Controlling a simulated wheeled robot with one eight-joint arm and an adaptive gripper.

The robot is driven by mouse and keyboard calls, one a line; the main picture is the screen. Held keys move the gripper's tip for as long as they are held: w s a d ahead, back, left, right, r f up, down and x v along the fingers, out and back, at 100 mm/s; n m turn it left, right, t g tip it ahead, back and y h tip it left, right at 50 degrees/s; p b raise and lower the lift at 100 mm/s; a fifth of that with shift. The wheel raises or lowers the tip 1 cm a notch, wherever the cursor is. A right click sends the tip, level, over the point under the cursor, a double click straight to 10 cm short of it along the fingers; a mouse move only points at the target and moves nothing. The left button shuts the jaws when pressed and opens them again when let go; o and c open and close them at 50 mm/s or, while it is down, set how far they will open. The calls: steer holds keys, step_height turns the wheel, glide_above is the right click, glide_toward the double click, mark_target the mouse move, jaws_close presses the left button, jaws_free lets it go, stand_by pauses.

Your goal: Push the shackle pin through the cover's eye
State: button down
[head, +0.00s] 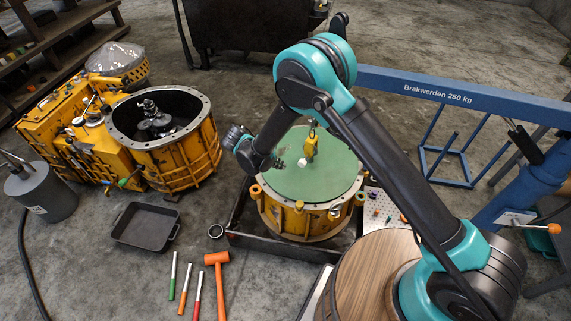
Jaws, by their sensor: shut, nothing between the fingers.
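The round green cover (335,178) lies on top of a yellow housing (278,215) in the middle of the head view. A yellow lifting hook (311,146) hangs over the cover. A small pale piece (302,162) shows just below and left of the hook; it may be the shackle, but it is too small to tell its pin or the cover's eye apart. My gripper (282,160) is low over the cover, left of the hook and pale piece, partly hidden by my forearm. It is shut and empty. I cannot tell whether it touches the pale piece.
The housing stands in a dark tray (285,249). A blue crane beam (460,92) stands right. An open yellow casing (185,150) is left. An orange mallet (216,270), several coloured-handled tools and a black bin (145,226) lie on the floor in front.

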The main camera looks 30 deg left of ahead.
mark_target(301, 160)
steer(key=x, duration=0.8)
steer(key=shift+w+f, duration=0.1)
steer(key=w, duration=0.2)
steer(key=shift+w, duration=1.05)
steer(key=w, duration=0.4)
steer(key=shift+w, duration=0.25)
steer(key=shift+s, duration=0.1)
